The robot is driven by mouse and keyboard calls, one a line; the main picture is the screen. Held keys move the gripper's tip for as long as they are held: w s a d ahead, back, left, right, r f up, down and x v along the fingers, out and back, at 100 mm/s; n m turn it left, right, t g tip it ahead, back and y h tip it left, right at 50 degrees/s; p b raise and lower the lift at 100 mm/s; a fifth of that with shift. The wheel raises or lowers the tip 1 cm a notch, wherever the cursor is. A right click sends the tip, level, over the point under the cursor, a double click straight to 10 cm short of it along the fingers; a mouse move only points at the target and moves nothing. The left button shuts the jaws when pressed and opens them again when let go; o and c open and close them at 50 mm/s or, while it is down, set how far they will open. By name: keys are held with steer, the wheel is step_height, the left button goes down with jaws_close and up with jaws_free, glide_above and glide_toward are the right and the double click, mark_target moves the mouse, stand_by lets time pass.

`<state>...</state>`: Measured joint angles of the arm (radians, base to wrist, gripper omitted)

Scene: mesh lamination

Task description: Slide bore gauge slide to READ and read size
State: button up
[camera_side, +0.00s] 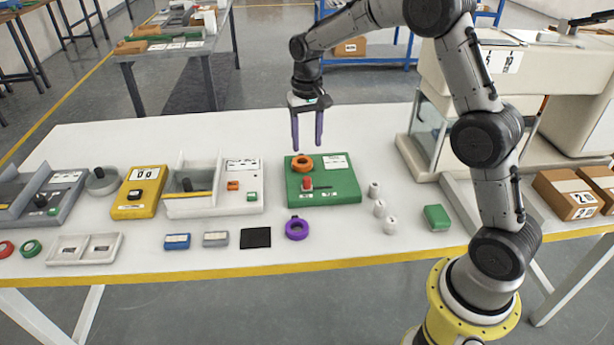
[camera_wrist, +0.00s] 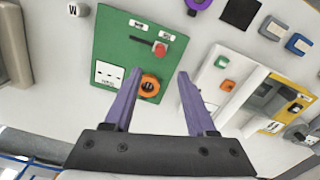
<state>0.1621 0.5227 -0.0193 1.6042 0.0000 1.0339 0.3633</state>
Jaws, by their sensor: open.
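The green bore gauge (camera_side: 348,190) lies on the white table below my gripper. Its red slide knob (camera_side: 307,183) sits at the left end of a dark slot in the side view. The knob also shows in the wrist view (camera_wrist: 160,48), with small white labels by the slot too small to read. An orange ring (camera_side: 302,163) sits on the gauge behind the knob. A white panel (camera_side: 335,162) is on its back right; its text is unreadable. My gripper (camera_side: 307,148) is open and empty, fingers pointing down above the gauge's back, apart from the knob.
A white-and-grey fixture (camera_side: 214,206) and a yellow device (camera_side: 138,192) stand left of the gauge. A purple ring (camera_side: 297,228) and black pad (camera_side: 256,238) lie in front. White cylinders (camera_side: 379,208) and a green block (camera_side: 436,217) lie right. Free table lies behind the gauge.

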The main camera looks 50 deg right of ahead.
mark_target(307, 179)
step_height(307, 179, down, 12)
steer(key=shift+r, duration=0.1)
steer(key=shift+c, duration=0.3)
jaws_close()
stand_by(1.3)
